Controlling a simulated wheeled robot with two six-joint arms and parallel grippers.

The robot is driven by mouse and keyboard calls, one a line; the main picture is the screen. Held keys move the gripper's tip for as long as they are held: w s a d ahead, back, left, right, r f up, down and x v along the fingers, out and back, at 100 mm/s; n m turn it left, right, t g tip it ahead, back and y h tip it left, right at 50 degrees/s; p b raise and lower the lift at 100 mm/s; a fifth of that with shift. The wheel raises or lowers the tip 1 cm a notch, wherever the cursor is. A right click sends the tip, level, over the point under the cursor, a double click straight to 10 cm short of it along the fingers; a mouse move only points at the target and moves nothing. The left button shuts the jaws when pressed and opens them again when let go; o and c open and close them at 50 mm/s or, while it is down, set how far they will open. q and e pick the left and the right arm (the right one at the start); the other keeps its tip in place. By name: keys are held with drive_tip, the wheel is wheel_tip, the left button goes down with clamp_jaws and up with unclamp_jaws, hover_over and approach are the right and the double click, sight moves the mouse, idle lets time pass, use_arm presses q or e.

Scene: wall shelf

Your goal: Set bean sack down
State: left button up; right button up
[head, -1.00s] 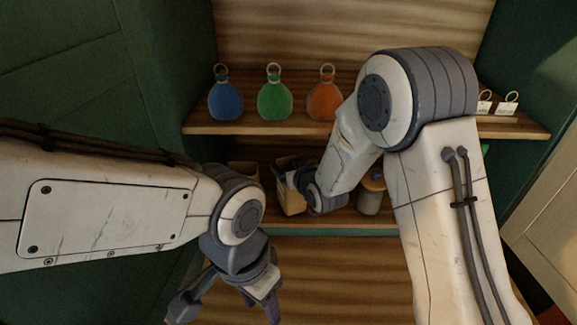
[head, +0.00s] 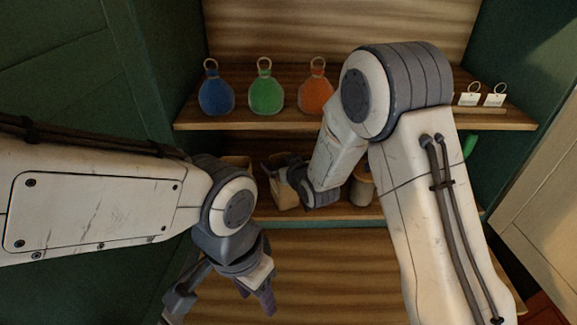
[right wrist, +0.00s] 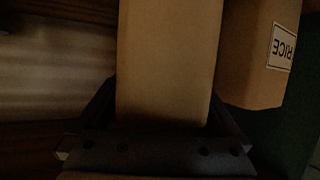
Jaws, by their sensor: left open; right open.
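A tan sack (head: 285,195) stands on the lower shelf (head: 330,213) in the head view, partly covered by my right gripper (head: 283,171). In the right wrist view the same sack (right wrist: 168,65) sits between the spread fingers of my right gripper (right wrist: 175,115), its label out of sight. My right gripper is open around it. A second tan sack, marked RICE (right wrist: 262,50), is beside it in the right wrist view. My left gripper (head: 222,300) is open and empty in front of the shelves, low in the head view.
Blue (head: 217,92), green (head: 265,90) and orange (head: 316,90) flasks stand on the upper shelf (head: 240,121). White tags (head: 482,98) are at its right. A jar (head: 362,188) stands right of my right gripper on the lower shelf, close to my arm.

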drive_tip(key=b+v, duration=0.2)
drive_tip(key=v, duration=1)
drive_tip(key=s+d+n+g+h, duration=0.1)
drive_tip(key=s+g, duration=0.5)
drive_tip(key=s, duration=0.8)
drive_tip(key=s+d+f+n+g+h, duration=0.1)
drive_tip(key=s+g, duration=0.5)
drive_tip(key=s, duration=0.8)
drive_tip(key=shift+s+f+n+h, duration=0.2)
drive_tip(key=shift+s+n+h, duration=0.25)
drive_tip(key=shift+h, duration=0.55)
drive_tip(key=shift+w, duration=0.15)
drive_tip(key=shift+c, duration=0.3)
